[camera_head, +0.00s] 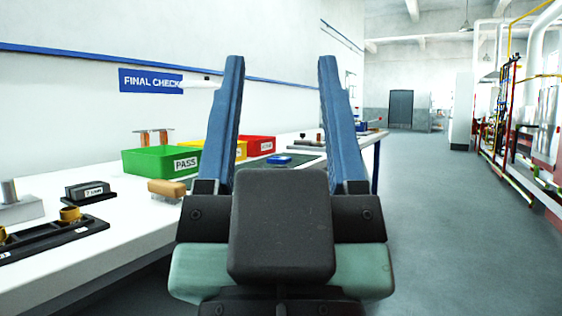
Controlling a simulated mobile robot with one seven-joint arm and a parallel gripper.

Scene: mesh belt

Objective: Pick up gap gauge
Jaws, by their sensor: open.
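My gripper (281,62) fills the middle of the head view, its two long blue fingers spread wide with nothing between them. I cannot tell for certain which item is the gap gauge. A small black block with a white label (90,191) sits on the white bench at the left. A tan-topped piece on a thin metal part (167,189) stands in front of the green bin. A small blue item (279,160) lies on the bench beyond, seen between my fingers. All three are apart from my gripper. My gripper body hides part of the bench.
The white bench (130,238) runs along the left wall. It holds a green PASS bin (160,161), a yellow bin (241,150), a red bin (258,145) and a black rack (50,236) with brass rings. Open floor (440,220) lies to the right; pipes line the far right wall.

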